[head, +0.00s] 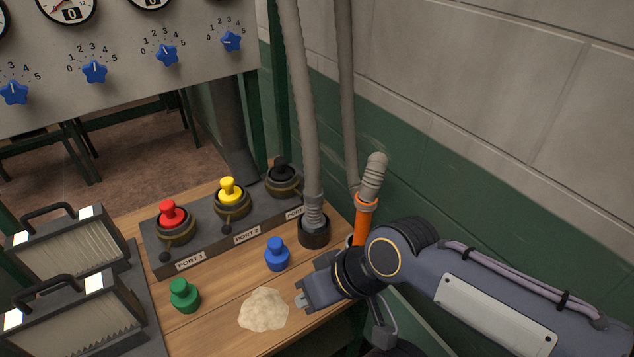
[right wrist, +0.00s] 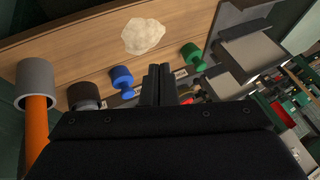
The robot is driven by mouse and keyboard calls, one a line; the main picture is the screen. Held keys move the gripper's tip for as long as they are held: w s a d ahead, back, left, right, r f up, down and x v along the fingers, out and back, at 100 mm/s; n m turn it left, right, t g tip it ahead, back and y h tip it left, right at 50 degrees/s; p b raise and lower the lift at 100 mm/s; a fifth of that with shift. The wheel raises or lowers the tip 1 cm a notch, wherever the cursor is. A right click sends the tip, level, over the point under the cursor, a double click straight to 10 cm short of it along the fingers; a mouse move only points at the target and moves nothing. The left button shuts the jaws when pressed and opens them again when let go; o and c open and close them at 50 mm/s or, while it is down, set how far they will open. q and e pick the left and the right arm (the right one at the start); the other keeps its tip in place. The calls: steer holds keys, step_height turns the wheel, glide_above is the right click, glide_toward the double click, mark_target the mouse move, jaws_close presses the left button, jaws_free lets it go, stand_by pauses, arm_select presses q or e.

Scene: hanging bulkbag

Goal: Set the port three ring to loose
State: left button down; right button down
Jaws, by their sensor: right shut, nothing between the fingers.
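The port three ring (head: 284,187) is a dark brass-toned collar on the port block's far right end. A black plug (head: 282,169) stands in it. The PORT 3 label is partly hidden behind the grey hose, and I cannot make out the ring's lever. Port one holds a red plug (head: 171,214) and port two a yellow plug (head: 228,189), each ring with a small knobbed lever. My right gripper (head: 303,299) is shut and empty, low over the table front, in front of and apart from port three. Its fingers (right wrist: 160,75) show closed in the right wrist view.
A grey hose (head: 305,120) rises from a dark collar between my right gripper and port three. Loose blue (head: 277,254) and green (head: 184,295) plugs and pale powder (head: 264,309) lie on the table. Filter boxes (head: 70,245) stand left.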

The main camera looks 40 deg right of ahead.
steer(key=w+d+r+m+g+p, duration=0.1)
steer(key=w+d+r+m, duration=0.25)
steer(key=w+d, duration=0.2)
steer(key=w+d+r+m+g, duration=0.1)
steer(key=w+d+r+m, duration=0.3)
steer(key=w, duration=0.3)
steer(key=w+d+f+m+g+p, duration=0.1)
steer(key=w+d+m, duration=0.2)
steer(key=w+d, duration=0.55)
steer(key=m+g+h+p, duration=0.1)
steer(key=m+g, duration=0.2)
steer(key=m, duration=0.2)
glide_toward(300, 194)
steer(key=d, duration=0.1)
steer(key=s+d+r, duration=0.2)
steer(key=shift+d+r, duration=0.25)
steer(key=shift+d, duration=0.1)
steer(key=x, duration=1)
steer(key=shift+w+p, duration=0.15)
steer(key=shift+p, duration=0.3)
